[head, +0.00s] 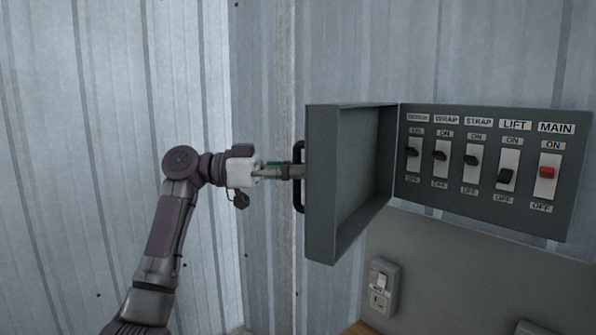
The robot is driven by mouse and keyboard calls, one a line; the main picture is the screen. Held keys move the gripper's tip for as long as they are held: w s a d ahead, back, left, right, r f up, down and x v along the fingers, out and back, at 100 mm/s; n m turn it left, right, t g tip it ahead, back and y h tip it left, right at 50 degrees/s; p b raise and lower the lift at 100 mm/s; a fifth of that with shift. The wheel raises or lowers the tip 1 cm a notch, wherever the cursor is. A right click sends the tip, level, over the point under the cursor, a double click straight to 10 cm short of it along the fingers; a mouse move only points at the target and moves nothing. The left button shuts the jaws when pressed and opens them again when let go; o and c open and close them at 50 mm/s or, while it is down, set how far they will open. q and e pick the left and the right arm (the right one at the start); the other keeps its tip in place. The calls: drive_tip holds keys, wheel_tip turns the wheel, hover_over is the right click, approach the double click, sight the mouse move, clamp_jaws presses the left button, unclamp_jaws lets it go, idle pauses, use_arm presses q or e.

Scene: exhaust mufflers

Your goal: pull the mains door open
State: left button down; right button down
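The grey mains door (345,185) stands swung wide open on the left side of the switch panel (480,205), its hollow inner side facing right. A black bar handle (299,202) is on the door's outer face, near its free edge. My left gripper (294,172) comes in from the left and its fingers are closed around the middle of the handle; the fingertips are partly hidden against the bar and the door. My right gripper is out of view.
The exposed panel has several labelled switches, including a red MAIN switch (547,172) at the right. A grey socket (381,287) sits on the wall below. Corrugated metal walls meet in a corner behind my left arm. The space left of the door is free.

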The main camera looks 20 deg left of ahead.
use_arm(q)
drive_tip(key=c, duration=1.1)
unclamp_jaws()
drive_tip(key=shift+a, duration=0.1)
drive_tip(key=shift+c, duration=0.2)
drive_tip(key=v, duration=1.2)
drive_tip(key=shift+f, duration=0.1)
